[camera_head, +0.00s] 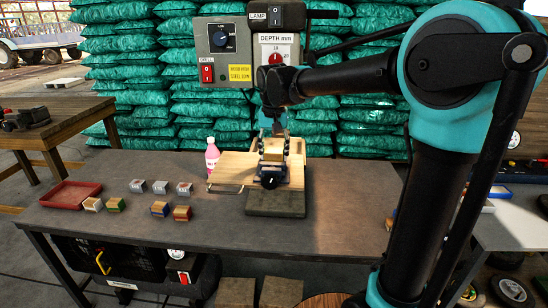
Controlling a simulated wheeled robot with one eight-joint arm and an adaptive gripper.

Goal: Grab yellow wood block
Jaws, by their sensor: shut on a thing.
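The wood block (273,157) is a pale yellow-tan piece at the drill station in the middle of the bench. Dark gripping parts stand on both sides of it. My gripper (273,143) comes down from the end of my arm, below the drill head, and is shut on this block. The block sits at the vise (269,181) on the dark base plate (276,204). I cannot tell whether it touches the vise. The fingertips are small and partly merge with the vise and the drill parts.
The drill control box (250,50) hangs close behind my arm. A pink bottle (212,156) and a wooden board (232,169) are beside the vise. Several small blocks, including a green-faced one (115,205), and a red tray (70,196) lie left.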

